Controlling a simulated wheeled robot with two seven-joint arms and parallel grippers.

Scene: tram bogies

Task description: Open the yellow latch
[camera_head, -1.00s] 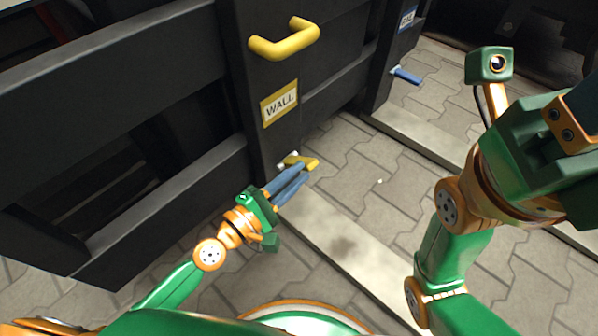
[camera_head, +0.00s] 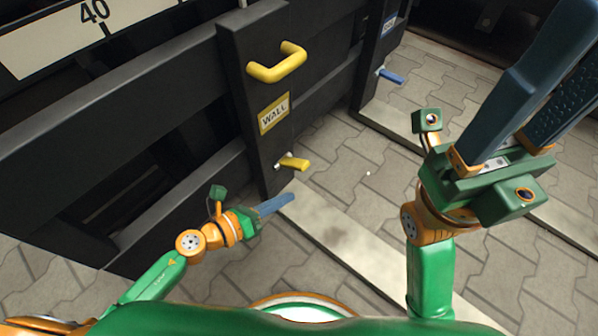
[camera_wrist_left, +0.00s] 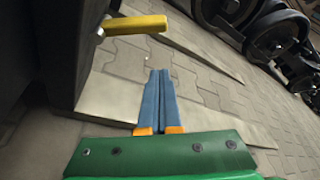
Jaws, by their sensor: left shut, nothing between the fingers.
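The yellow latch (camera_head: 293,163) is a short bar low on the dark post below the WALL label. It sticks out from a pale pivot to the right. It also shows in the left wrist view (camera_wrist_left: 135,25), at the upper left, above and beyond my fingertips. My left gripper (camera_head: 290,197) is shut and empty, a little below the latch and apart from it. In the wrist view its blue fingers (camera_wrist_left: 158,75) lie together over the paving. My right gripper (camera_head: 575,60) is raised at the right, its large blue fingers apart with nothing seen between them.
A yellow handle (camera_head: 278,63) is fixed higher on the post, above the WALL label (camera_head: 274,113). A blue latch (camera_head: 391,76) sits on a farther post. Dark horizontal rails (camera_head: 150,80) fill the left. Paving (camera_head: 345,165) and a pale strip (camera_head: 335,235) lie right of the post.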

